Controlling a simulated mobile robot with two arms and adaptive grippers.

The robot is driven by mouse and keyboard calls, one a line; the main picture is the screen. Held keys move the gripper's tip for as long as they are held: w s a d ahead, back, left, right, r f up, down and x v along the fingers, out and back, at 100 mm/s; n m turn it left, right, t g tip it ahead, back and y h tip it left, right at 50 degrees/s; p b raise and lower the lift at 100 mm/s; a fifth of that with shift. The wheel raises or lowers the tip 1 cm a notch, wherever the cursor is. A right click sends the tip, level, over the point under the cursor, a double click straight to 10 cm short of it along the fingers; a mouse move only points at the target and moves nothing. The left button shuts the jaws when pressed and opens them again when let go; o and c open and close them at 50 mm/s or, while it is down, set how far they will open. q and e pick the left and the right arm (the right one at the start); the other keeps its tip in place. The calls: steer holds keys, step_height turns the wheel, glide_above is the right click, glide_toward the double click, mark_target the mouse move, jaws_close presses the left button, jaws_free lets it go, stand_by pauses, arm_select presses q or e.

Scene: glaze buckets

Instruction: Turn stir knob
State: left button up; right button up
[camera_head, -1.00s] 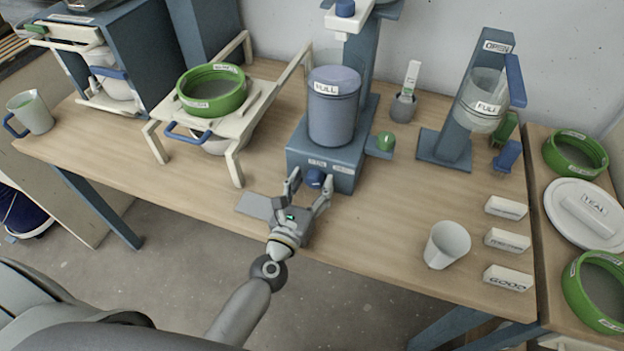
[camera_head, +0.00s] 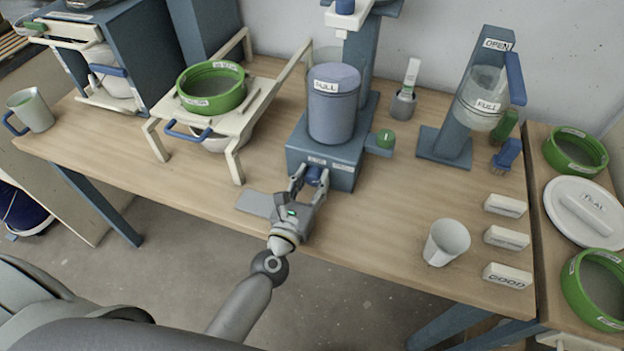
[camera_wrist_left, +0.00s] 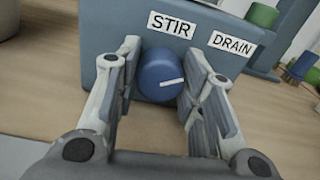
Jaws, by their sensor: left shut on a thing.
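The blue stir knob (camera_head: 313,175) is on the front of the blue-grey base box (camera_head: 342,176), under the STIR label, which reads clearly in the left wrist view (camera_wrist_left: 171,25). In that view the round knob (camera_wrist_left: 160,76) has a white mark pointing right and slightly up. My left gripper (camera_head: 312,179) is shut on the knob, one finger on each side; its fingers also show in the left wrist view (camera_wrist_left: 158,92). A grey-blue bucket labelled FULL (camera_head: 333,108) stands on the box. My right gripper is out of view.
A green knob (camera_head: 386,139) sticks out at the box's right side, and a DRAIN label (camera_wrist_left: 233,43) is beside STIR. A white cup (camera_head: 446,243) and white labelled blocks (camera_head: 507,240) are to the right. A sieve stand (camera_head: 237,165) is to the left.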

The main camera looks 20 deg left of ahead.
arm_select(q)
steer(key=m+p, duration=0.2)
steer(key=m, duration=0.3)
steer(key=shift+r+m, duration=0.1)
steer(key=shift+m, duration=0.3)
steer(key=m+p, duration=0.2)
steer(key=m, duration=0.4)
steer(key=shift+d, duration=0.1)
steer(key=m+p, duration=0.3)
steer(key=m, duration=0.6)
steer(key=m+p, duration=0.1)
steer(key=m, duration=0.1)
steer(key=m+p, duration=0.1)
steer(key=m, duration=0.1)
steer(key=shift+f+y, duration=0.25)
steer(key=shift+y, duration=0.05)
steer(key=o, duration=1)
